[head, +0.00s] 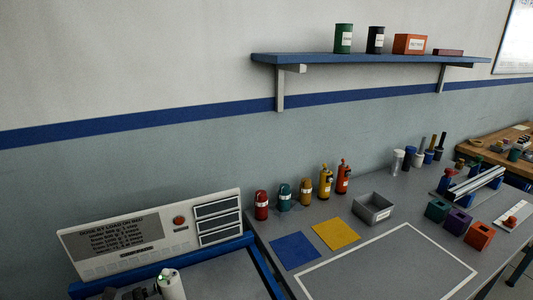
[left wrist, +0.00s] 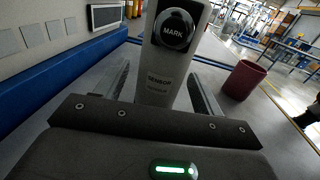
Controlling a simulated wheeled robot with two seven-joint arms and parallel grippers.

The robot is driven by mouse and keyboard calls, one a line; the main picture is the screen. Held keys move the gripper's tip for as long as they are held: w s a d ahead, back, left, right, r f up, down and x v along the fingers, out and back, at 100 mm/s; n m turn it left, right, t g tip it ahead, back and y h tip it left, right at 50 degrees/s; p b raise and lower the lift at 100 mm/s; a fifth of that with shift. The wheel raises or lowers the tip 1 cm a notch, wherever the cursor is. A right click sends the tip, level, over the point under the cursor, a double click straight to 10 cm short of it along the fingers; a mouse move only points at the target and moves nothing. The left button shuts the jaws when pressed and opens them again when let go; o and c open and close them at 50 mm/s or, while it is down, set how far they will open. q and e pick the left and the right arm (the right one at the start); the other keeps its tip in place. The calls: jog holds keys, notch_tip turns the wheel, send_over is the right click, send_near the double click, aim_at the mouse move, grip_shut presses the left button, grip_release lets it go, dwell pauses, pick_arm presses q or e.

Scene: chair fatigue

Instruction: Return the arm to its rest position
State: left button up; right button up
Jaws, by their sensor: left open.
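My left gripper (left wrist: 160,75) is open in the left wrist view, with one finger on each side of a pale post (left wrist: 158,72). The post is marked SENSOR and has a dark round MARK button (left wrist: 174,30) on top. Gaps show between the post and both fingers, so it does not look gripped. In the head view a short white cylinder (head: 171,285) stands at the bottom left edge, with dark parts beside it that are cut off and unclear. My right gripper is in neither view.
A sloped panel (head: 90,263) with a red button stands behind a blue-framed bench. On the grey table are several coloured bottles (head: 285,197), a grey bin (head: 373,208), blue and yellow squares and coloured blocks. A wall shelf (head: 370,59) hangs above. A dark red bin (left wrist: 243,80) stands on the floor.

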pick_arm(q)
jog(key=shift+w+d, duration=0.3)
jog(key=shift+d, duration=0.15)
jog(key=shift+f+b, duration=0.2)
jog(key=shift+b, duration=0.1)
jog(key=shift+r+p, duration=0.2)
jog(key=shift+p, duration=0.1)
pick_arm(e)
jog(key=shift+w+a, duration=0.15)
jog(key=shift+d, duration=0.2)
